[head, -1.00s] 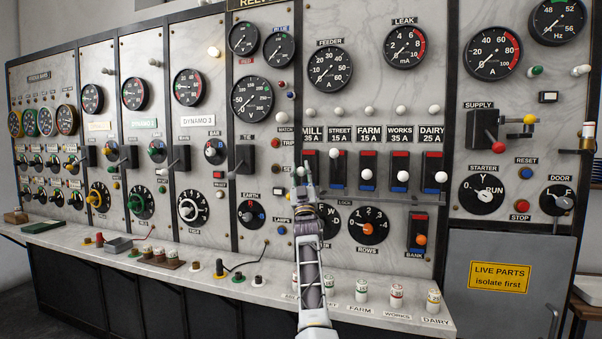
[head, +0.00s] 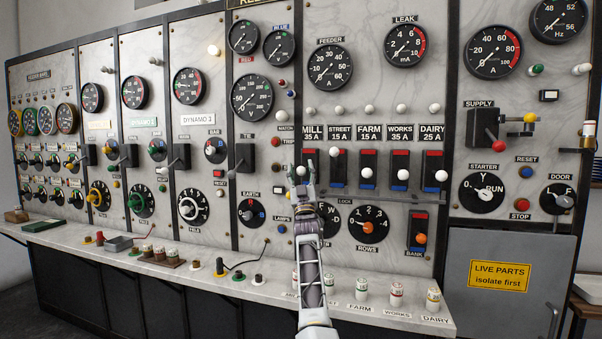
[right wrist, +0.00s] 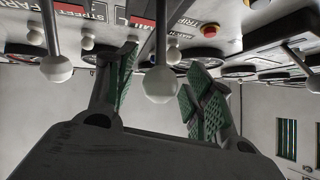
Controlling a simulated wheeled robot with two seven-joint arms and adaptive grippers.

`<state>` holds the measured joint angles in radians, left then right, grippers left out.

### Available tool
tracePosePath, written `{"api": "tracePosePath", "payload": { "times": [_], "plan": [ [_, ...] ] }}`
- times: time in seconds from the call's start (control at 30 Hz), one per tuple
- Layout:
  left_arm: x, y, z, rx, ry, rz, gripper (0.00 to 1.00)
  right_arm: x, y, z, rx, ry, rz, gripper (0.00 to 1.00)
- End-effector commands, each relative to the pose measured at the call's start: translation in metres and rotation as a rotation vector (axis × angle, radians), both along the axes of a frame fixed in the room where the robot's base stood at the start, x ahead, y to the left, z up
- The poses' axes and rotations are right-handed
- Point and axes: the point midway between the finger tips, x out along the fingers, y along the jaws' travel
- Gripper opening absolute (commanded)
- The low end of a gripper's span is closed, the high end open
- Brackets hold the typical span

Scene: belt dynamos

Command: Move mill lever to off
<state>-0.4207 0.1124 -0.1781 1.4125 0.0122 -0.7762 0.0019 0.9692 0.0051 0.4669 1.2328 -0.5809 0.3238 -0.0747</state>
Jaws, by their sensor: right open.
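The mill lever is under the MILL 35 A label, on a dark switch plate (head: 311,158) with red at the top. Its white knob (head: 301,171) is low, at about the height of the farm knob. My right gripper (head: 301,168) is open in front of it, with one finger on each side of the knob. In the right wrist view, the mill knob (right wrist: 161,84) hangs on its rod between the open green-padded fingers (right wrist: 155,95). A gap shows on both sides, but contact cannot be judged fully. My left gripper is out of view.
The street lever knob (head: 336,153) stands higher, close to the right. The farm (head: 367,174), works (head: 403,175) and dairy (head: 441,176) knobs are low. Rotary dials (head: 368,224) lie below. A marble ledge (head: 250,262) carries several small labelled posts.

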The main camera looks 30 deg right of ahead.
Motion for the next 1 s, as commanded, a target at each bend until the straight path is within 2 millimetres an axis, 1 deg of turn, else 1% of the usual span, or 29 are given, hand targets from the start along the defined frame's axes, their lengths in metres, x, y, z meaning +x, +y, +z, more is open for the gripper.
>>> {"api": "tracePosePath", "payload": {
  "times": [0.17,0.37,1.0],
  "plan": [
    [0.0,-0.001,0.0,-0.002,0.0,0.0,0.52,-0.003,0.002,-0.004,0.0,0.0,0.0,0.52],
    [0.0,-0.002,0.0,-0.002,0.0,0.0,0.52,-0.01,0.006,-0.014,-0.001,0.002,0.0,0.52],
    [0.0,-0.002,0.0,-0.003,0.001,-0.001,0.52,-0.044,0.022,-0.058,0.001,0.002,0.001,0.52]
  ]
}}
